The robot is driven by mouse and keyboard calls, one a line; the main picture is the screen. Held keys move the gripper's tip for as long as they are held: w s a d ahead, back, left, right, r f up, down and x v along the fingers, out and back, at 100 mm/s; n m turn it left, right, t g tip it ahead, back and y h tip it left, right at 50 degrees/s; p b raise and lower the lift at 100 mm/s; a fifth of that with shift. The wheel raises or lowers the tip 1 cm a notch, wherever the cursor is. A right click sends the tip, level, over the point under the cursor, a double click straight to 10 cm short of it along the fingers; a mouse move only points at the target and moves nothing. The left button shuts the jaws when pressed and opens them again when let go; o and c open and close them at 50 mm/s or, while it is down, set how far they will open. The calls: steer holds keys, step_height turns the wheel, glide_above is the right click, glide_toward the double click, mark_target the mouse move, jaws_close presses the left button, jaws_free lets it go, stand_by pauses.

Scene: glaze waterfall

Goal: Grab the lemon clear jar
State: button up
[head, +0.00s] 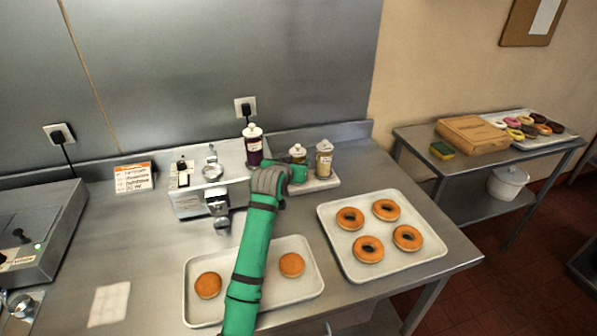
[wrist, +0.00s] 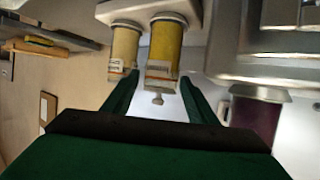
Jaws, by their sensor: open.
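The lemon clear jar is most likely the yellow jar with a small knobbed lid (head: 298,152). In the head view its lower part is hidden behind my gripper (head: 297,174). In the wrist view, which looks upside down, the yellow jar (wrist: 165,48) appears in line with the gap between the fingertips of my gripper (wrist: 159,77). The fingers are apart, and I cannot tell whether they touch it. A pale cream jar (head: 324,158) stands close beside it, to the right in the head view; it also shows in the wrist view (wrist: 124,46).
Both jars stand on a small pale tray (head: 322,183). A purple jar (head: 253,147) stands to the left on the metal machine (head: 190,205). A tray of ring doughnuts (head: 385,275) is at front right; another tray (head: 310,285) lies below my arm.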

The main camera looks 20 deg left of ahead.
steer(key=shift+f+x, duration=0.1)
steer(key=shift+x, duration=1.25)
steer(key=shift+f+x, duration=0.15)
steer(key=shift+x, duration=1.25)
steer(key=shift+s+a, duration=0.15)
steer(key=c, duration=1.2)
steer(key=shift+o, duration=0.2)
steer(key=shift+r, duration=0.1)
